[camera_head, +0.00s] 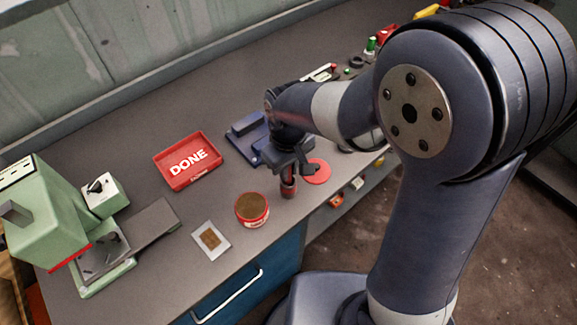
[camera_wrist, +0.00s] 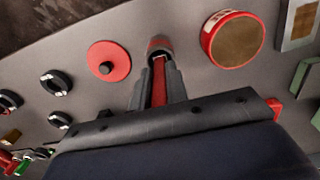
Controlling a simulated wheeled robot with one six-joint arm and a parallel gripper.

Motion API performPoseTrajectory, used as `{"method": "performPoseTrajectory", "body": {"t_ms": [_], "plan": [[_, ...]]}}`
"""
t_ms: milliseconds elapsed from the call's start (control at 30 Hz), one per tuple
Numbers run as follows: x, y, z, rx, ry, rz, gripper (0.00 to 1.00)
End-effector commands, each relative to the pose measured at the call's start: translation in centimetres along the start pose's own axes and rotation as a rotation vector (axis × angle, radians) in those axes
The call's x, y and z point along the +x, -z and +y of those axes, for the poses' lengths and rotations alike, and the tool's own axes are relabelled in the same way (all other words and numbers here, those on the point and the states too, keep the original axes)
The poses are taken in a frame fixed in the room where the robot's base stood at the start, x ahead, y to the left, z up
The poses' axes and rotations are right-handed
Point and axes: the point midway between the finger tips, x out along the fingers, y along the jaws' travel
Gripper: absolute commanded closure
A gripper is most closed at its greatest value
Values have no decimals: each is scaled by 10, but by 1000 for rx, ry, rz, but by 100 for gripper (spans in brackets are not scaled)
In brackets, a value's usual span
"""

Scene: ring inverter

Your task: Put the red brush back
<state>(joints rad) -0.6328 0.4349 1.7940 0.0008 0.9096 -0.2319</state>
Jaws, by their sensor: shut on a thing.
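My gripper (camera_wrist: 158,92) is shut on the red brush, pointing down over the bench. The red brush (camera_wrist: 159,72) shows as a red strip between the two dark fingers in the wrist view, with a dark, rounded end beyond the tips. In the head view the brush (camera_head: 289,187) hangs below my gripper (camera_head: 291,172), upright, close to the bench top; I cannot tell whether it touches. A round red tin (camera_head: 252,210) with a brown top or filling stands to its left. A flat red disc (camera_head: 318,172) lies to its right.
A red tray marked DONE (camera_head: 187,160) and a blue item (camera_head: 247,137) lie farther back. A green machine (camera_head: 48,215) stands at the left. Several black rings (camera_wrist: 55,83) lie past the disc.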

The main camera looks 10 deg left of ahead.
Motion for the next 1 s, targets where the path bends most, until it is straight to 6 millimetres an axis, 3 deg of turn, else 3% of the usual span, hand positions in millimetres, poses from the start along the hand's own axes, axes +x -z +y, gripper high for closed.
{"method": "performPoseTrajectory", "body": {"t_ms": [233, 267, 533, 833, 1000], "plan": [[4, 0, 0, 0, 0, 0, 100], [4, 0, 0, 0, 0, 0, 84], [3, 0, 0, 0, 0, 0, 63], [-2, 0, 0, 0, 0, 0, 63], [-25, 1, 0, 0, -2, 6, 63]]}}
